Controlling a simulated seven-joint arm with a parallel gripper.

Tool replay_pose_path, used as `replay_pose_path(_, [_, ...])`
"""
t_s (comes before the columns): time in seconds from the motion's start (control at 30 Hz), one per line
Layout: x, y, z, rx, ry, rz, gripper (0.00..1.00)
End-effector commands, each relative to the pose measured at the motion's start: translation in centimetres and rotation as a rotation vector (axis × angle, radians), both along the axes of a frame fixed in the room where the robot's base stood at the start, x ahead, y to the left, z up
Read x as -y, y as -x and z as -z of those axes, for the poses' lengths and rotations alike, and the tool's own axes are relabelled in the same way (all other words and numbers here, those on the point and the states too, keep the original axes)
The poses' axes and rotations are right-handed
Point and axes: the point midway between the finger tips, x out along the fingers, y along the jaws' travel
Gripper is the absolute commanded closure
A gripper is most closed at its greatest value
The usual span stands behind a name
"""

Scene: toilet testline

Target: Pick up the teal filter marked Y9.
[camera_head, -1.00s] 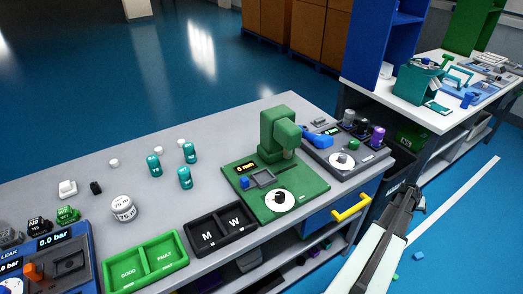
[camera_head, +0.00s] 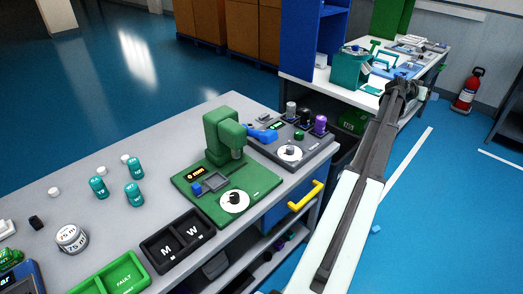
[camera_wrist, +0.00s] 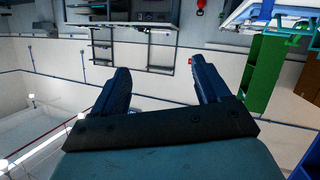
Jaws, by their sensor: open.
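Several small items stand on the grey bench, among them three teal filters with white markings: a left one (camera_head: 98,187), a rear one (camera_head: 135,168) and a front one (camera_head: 134,195). All stand upright. Their markings are too small to read surely, so I cannot tell which is Y9. My gripper (camera_head: 402,88) is far to the right of them, beyond the bench's end and above the floor. In the wrist view my gripper (camera_wrist: 160,82) has its two dark fingers spread wide with nothing between them.
White caps (camera_head: 125,159) stand near the filters. A white 75 m container (camera_head: 72,238), black M/W tray (camera_head: 178,242), green GOOD/FAULT tray (camera_head: 128,272) and green press (camera_head: 222,135) share the bench. A second white table (camera_head: 425,62) carries a teal box (camera_head: 350,68).

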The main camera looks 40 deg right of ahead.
Motion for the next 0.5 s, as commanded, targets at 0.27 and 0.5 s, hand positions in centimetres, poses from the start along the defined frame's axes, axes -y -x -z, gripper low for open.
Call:
replay_pose_path(0.27, [-4.0,-13.7,-1.6,0.191,-0.025,-0.031,0.24])
replay_pose_path(0.5, [-10.1,-26.0,-0.3,0.330,-0.115,-0.071,0.24])
